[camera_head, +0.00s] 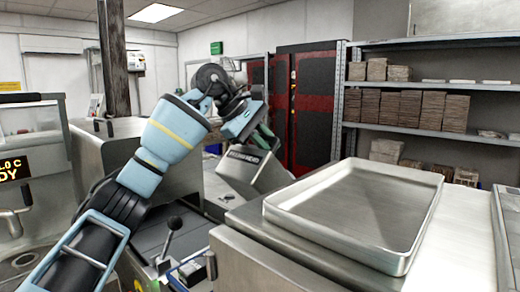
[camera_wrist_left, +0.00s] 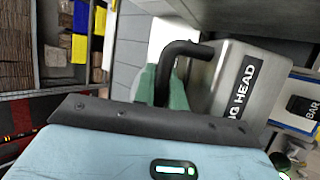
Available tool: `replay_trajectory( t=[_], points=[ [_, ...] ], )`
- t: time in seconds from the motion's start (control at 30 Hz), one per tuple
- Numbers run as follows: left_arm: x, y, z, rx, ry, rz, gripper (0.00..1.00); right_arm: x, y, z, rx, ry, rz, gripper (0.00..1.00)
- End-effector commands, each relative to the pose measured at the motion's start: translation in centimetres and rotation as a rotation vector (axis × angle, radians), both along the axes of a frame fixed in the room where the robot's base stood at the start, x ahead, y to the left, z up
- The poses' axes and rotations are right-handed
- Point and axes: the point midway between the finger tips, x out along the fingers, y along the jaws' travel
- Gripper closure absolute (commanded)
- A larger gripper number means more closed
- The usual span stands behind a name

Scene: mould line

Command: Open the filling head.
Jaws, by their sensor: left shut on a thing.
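The filling head (camera_head: 250,172) is a steel box with a dark label, in the middle of the head view. It sits tilted there, beyond the machine deck. In the left wrist view the box (camera_wrist_left: 225,80) shows its label reading "G HEAD" and a black bent handle (camera_wrist_left: 188,48). My left gripper (camera_head: 264,138) is at the top of the box. Its green fingers (camera_wrist_left: 163,88) are shut on the handle in the left wrist view. The arm partly hides the handle in the head view. My right gripper is in neither view.
An empty metal tray (camera_head: 350,212) lies on the steel counter at right. A black-knobbed lever (camera_head: 174,224) stands on the deck in front. A dark upright post (camera_head: 113,60) is at left. Shelves with stacked brown blocks (camera_head: 398,108) and red-black cabinets (camera_head: 312,100) stand behind.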

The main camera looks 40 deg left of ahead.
Motion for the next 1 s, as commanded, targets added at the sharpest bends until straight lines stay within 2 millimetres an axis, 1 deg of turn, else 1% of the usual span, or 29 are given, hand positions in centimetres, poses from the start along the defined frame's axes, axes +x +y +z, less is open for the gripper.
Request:
replay_trajectory(
  t=[0.2,0.5,0.7,1.0],
  points=[
    [1.7,-0.2,0.4,0.003,0.072,0.002,1.0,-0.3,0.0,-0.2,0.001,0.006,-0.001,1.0],
    [3.2,-0.3,0.6,0.011,0.146,0.003,1.0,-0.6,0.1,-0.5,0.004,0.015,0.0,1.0],
    [3.9,-0.3,0.7,0.013,0.176,0.002,1.0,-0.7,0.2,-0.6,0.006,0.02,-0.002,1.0],
    [4.2,-0.3,0.7,0.015,0.192,0.001,1.0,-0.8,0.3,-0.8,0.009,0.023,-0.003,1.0]
  ],
)
